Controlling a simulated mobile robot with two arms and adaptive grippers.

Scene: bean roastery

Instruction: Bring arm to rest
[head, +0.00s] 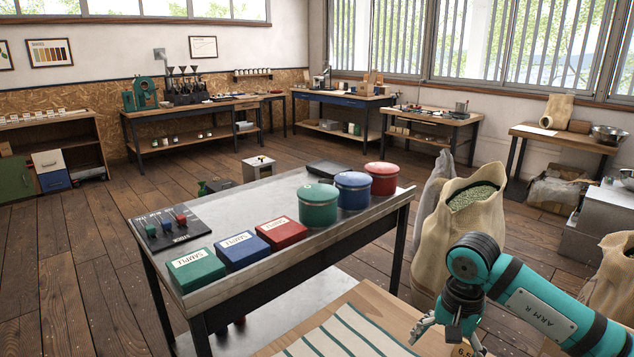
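My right gripper (428,328) is at the bottom edge, over the right end of a wooden surface (368,300) and to the right of a striped cloth (340,335). Its fingers are small and partly cut off, so I cannot tell whether they are open or hold anything. A pale label with "6.5" shows just below it. My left arm and gripper are not in view.
A metal table (262,200) holds green (317,206), blue (352,191) and red (382,179) canisters, three sample boxes (240,250) and a black board (168,231) with small coloured pieces. An open sack (455,235) of green beans stands behind my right arm. Floor at left is clear.

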